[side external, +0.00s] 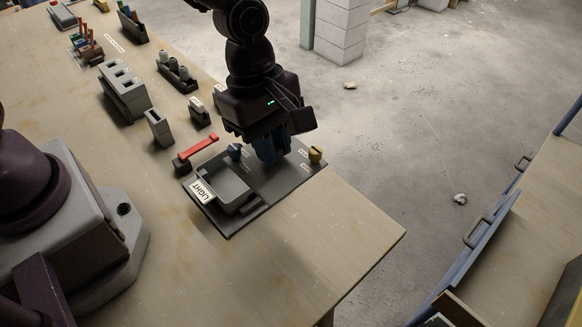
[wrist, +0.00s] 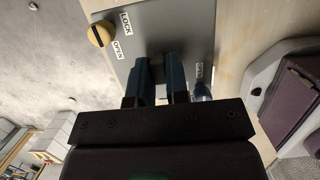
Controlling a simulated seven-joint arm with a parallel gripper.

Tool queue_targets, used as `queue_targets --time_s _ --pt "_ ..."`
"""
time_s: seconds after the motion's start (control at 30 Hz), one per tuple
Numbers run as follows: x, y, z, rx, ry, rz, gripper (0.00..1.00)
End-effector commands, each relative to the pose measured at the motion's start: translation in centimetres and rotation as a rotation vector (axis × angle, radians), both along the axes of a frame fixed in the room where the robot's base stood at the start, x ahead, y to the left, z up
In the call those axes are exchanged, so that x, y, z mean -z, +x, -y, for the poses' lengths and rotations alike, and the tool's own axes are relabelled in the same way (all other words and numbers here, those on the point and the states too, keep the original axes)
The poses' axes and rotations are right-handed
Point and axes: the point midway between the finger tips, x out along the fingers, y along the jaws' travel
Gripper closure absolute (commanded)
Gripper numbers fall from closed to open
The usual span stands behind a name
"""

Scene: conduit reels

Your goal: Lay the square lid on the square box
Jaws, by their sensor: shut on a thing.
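My gripper (side external: 271,152) points down over the dark panel (side external: 222,229) near the table's edge, its blue fingers low above the surface. In the wrist view my gripper (wrist: 160,72) has its fingers close together. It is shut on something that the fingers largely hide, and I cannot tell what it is. A grey, square, shallow box-like part (side external: 226,184) with a raised rim sits on the panel, beside a "LIGHT" label, left of my gripper. I cannot make out a separate square lid in either view.
A yellow knob (side external: 315,154) stands right of my gripper, a blue knob (side external: 235,151) left of it. A red-topped bar (side external: 198,147) lies beside the panel. Grey blocks (side external: 124,92) and small racks stand further back. The table's near right corner is clear.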

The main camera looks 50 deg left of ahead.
Motion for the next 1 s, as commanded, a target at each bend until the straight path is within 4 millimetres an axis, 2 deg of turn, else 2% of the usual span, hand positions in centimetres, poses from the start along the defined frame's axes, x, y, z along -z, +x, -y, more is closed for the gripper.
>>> queue_targets --time_s 0.03,0.2,0.3,0.47,0.7,1.0 --pt "0.0 0.1 -1.4 -0.009 0.0 -0.001 1.0" --pt "0.0 0.0 -6.1 -0.011 0.0 -0.002 1.0" --pt "0.0 -0.5 -8.6 -0.007 -0.001 0.0 1.0" --pt "0.0 -1.3 -11.6 -0.004 -0.003 0.001 1.0" --pt "4.1 -1.4 -11.4 0.004 -0.004 -0.004 1.0" --pt "6.0 -1.3 -11.4 0.003 -0.003 0.001 1.0"
